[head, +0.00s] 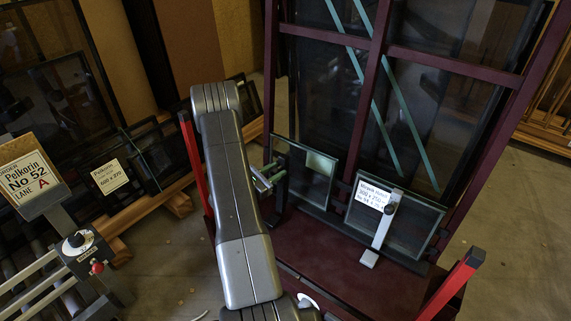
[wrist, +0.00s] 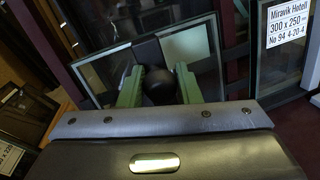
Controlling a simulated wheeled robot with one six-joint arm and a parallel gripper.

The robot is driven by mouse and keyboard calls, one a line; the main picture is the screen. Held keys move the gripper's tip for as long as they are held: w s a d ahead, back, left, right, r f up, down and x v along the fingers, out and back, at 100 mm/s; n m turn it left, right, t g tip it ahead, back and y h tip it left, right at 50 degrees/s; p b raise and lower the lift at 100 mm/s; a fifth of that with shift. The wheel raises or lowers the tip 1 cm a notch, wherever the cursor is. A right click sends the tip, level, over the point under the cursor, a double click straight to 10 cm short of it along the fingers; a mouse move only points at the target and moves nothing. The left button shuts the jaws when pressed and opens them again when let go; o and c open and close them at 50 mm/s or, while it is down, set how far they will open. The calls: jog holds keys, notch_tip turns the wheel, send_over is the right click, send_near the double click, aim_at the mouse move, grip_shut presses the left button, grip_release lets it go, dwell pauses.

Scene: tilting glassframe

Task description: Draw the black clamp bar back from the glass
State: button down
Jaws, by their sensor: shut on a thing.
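My gripper (head: 270,177) has pale green fingers, and in the wrist view (wrist: 160,88) they are shut on a round black knob (wrist: 160,84). The black clamp bar (wrist: 150,52) shows as a dark upright strip just behind the knob, in front of a small glass pane (wrist: 108,70). In the head view the same pane (head: 310,185) leans on the maroon frame, right of my gripper. My arm and fingers hide part of the bar. I cannot tell whether the bar touches the glass.
A second pane (head: 415,228) with a white label stands to the right, held by a silver clamp bar (head: 382,230) with a black knob. Red posts (head: 190,157) (head: 452,285) flank the maroon base (head: 350,275). A control box (head: 80,245) stands at the left.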

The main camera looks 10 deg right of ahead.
jog(key=s+v, duration=0.1)
jog(key=v, duration=0.5)
jog(key=shift+s+f, duration=0.15)
jog(key=shift+s, duration=0.2)
jog(key=c, duration=1.5)
grip_release()
jog(key=o, duration=0.4)
jog(key=shift+a, duration=0.1)
jog(key=shift+s, duration=0.1)
jog(key=p+v, duration=0.1)
jog(key=v, duration=1.2)
jog(key=shift+s+a+p, duration=0.25)
jog(key=shift+a+p, duration=0.05)
